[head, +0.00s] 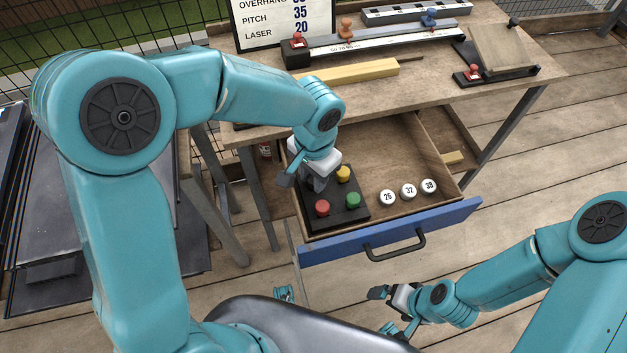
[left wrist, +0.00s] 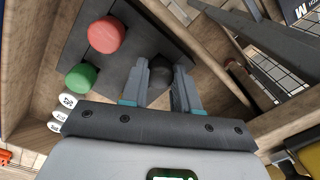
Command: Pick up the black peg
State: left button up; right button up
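In the head view, a dark peg board sits in the open drawer with a red peg (head: 322,207), a green peg (head: 352,200) and a yellow peg (head: 343,174). My left gripper (head: 314,184) points down at its far left part. In the left wrist view, the black peg (left wrist: 160,72) shows as a dark shape between my left fingers, which stand apart; contact is unclear. The red peg (left wrist: 105,35) and green peg (left wrist: 80,77) are beside them. The yellow peg is hidden there. My right gripper (head: 384,312) is low, outside the drawer, apparently open and empty.
The drawer (head: 400,234) has a blue front with a dark handle. White numbered discs (head: 409,190) lie to the right of the board. The bench top (head: 420,90) above carries a yellow bar (head: 350,72), a rail and a sign. Drawer walls are close to my left gripper.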

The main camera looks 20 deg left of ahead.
pick_arm(q)
notch_tip(320, 180, up, 20)
jog(key=p, duration=0.4)
jog(key=shift+p, duration=0.3)
